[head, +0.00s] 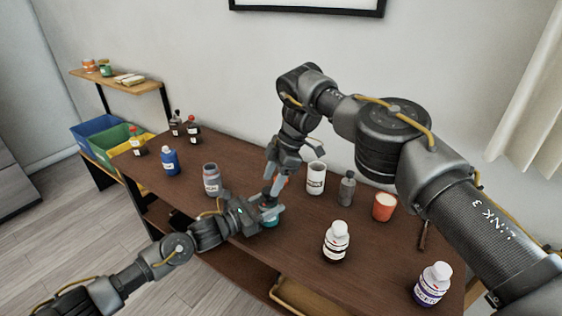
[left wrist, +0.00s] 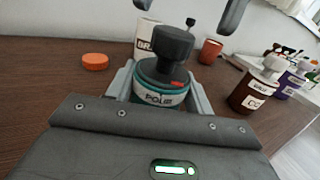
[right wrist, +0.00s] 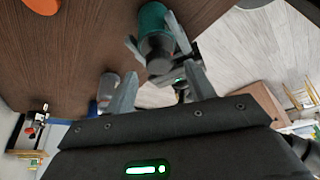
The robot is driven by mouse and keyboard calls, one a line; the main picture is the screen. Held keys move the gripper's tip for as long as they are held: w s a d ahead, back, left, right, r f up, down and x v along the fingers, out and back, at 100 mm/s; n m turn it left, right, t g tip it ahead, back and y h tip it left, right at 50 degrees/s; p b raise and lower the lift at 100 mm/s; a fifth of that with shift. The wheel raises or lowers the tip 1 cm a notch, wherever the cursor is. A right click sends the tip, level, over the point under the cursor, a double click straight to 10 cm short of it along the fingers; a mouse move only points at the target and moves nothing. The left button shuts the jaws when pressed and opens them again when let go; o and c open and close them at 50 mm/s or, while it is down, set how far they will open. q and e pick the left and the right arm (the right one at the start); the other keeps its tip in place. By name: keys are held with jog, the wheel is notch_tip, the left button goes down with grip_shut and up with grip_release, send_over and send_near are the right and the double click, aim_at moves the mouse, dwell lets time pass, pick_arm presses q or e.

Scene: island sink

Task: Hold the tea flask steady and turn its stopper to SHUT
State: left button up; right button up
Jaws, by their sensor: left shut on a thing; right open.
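The tea flask is a teal container (left wrist: 150,100) with a dark stopper (left wrist: 172,50) on top. A label on its collar seems to read POUR, beside a red mark. My left gripper (head: 268,214) is shut around the flask body, which stands upright on the table near its front edge. In the right wrist view the flask (right wrist: 153,18) and its stopper (right wrist: 158,52) show at the top. My right gripper (head: 277,186) is open above the stopper. Its fingertips show apart at the top of the left wrist view (left wrist: 190,10). I see no contact with the stopper.
An orange lid (left wrist: 95,62) lies behind the flask. A white labelled container (head: 316,178), a grey bottle (head: 347,188) and an orange cup (head: 384,207) stand to the right. White-capped bottles (head: 336,242) stand nearer the front. A grey jar (head: 211,180) stands left.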

jog(key=v, duration=0.9)
jog(key=shift+r, duration=0.25)
jog(key=shift+d, duration=0.15)
pick_arm(q)
jog(key=o, duration=1.1)
jog(key=v, duration=1.2)
jog(key=shift+s+d+f, duration=0.1)
pick_arm(e)
jog(key=shift+d, duration=0.1)
